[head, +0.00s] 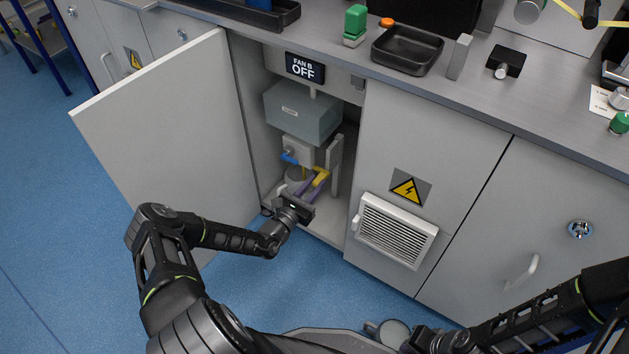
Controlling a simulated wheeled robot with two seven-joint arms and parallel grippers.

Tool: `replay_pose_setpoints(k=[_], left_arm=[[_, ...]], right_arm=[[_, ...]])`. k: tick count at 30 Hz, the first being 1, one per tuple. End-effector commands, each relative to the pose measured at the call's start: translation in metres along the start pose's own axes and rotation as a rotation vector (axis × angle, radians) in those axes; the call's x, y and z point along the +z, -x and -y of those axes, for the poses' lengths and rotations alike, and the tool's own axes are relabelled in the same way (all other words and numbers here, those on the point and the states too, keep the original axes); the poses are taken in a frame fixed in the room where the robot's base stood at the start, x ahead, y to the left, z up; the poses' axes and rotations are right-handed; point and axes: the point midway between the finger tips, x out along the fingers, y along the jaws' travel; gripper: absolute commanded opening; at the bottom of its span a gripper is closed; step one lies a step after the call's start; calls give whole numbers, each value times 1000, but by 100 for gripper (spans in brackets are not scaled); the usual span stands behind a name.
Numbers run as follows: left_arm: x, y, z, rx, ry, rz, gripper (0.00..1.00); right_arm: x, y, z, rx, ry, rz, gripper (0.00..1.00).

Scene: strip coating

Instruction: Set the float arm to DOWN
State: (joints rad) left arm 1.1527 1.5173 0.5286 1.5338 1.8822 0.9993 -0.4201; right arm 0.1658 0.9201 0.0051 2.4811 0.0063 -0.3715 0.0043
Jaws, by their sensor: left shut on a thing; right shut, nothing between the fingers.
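The cabinet below the bench stands open, with a grey tank (303,112) in its upper part and a pale unit with a blue lever (289,158) below it. A yellow bar (321,177), which looks like the float arm, slants low in the cabinet beside purple parts. My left gripper (309,190) reaches in from the front and is shut on the yellow bar. The gripper partly hides the bar, so its exact setting is hard to read. My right gripper (414,341) is shut and empty at the bottom edge, away from the cabinet opening.
A sign reading FAN B OFF (305,68) hangs at the top of the opening. A vent grille (396,231) is on the panel to the right. A black tray (407,50) stands on the bench.

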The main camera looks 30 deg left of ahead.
Motion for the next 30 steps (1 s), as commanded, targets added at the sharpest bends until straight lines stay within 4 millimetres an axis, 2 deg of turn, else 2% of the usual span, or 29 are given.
replay_pose_setpoints(k=[1, 7, 8, 11, 22, 26, 30], left_arm=[[-5, 1, 1, -2, 1, -12, 0], [-6, 2, 1, -2, 1, -17, 0], [-6, 2, 1, -2, 1, -17, 25], [-6, 2, 1, -2, 1, -15, 33], [-3, 7, 0, 0, 0, -12, 33], [-1, 23, 0, 1, 1, -12, 33], [-1, 47, 0, 1, 2, -13, 33]], right_arm=[[0, 0, 0, 0, 0, -1, 0], [0, 0, 0, 0, 0, -1, 0], [0, 0, 0, 0, 0, -1, 0], [0, 0, 0, 0, 0, -1, 0], [0, 4, 2, 0, 1, 1, 0], [1, 11, 4, 0, 1, 4, 0], [2, 19, 7, -1, 3, 8, 0]])
